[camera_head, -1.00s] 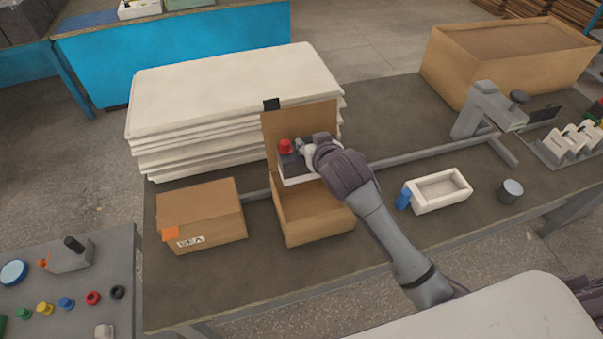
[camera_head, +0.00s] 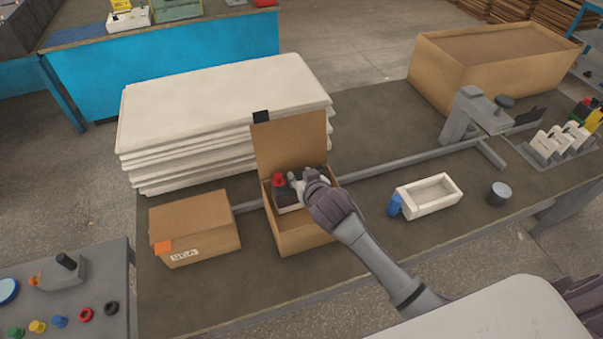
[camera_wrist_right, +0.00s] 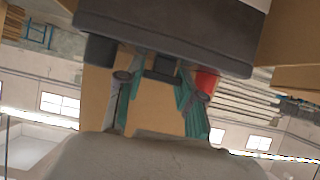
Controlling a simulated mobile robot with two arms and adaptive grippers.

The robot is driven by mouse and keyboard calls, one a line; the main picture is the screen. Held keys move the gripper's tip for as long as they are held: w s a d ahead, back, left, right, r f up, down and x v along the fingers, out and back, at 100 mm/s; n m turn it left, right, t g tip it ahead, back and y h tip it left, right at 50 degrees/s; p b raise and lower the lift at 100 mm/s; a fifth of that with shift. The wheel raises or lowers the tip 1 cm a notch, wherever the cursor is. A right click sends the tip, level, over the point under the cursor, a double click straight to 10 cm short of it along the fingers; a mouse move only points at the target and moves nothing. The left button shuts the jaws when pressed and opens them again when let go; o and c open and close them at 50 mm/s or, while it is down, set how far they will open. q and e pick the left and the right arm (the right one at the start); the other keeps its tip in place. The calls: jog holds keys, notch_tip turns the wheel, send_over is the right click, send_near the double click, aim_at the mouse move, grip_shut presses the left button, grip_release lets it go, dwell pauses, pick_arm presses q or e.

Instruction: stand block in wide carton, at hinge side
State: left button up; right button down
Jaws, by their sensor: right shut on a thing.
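The wide carton (camera_head: 308,238) stands open on the grey bench, its lid (camera_head: 291,143) raised at the back, on the hinge side. The block (camera_head: 285,203), dark with a pale lower part and a red cap on top, is inside the carton mouth near the lid. My right gripper (camera_head: 296,184) is shut on the block from above and in front. In the right wrist view the block (camera_wrist_right: 175,30) fills the top, with the gripper fingers (camera_wrist_right: 163,95) reaching to it. The block's underside is hidden by the carton walls. My left gripper is not in view.
A closed carton (camera_head: 195,228) with an orange label stands just left. A stack of white panels (camera_head: 225,110) lies behind. A grey rail (camera_head: 390,170) runs along the bench. A white tray (camera_head: 428,195), blue bottle (camera_head: 395,205) and grey cup (camera_head: 499,193) stand to the right.

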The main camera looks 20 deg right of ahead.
jog(key=shift+w+f, duration=0.15)
jog(key=shift+f, duration=0.1)
dwell(0.3)
jog(key=c, duration=0.7)
grip_release()
jog(key=shift+s+f, duration=0.2)
jog(key=shift+f, duration=0.1)
jog(key=shift+r, duration=0.15)
jog(key=v, duration=0.8)
jog(key=b+v, duration=0.1)
jog(key=v, duration=0.3)
jog(key=shift+r, duration=0.5)
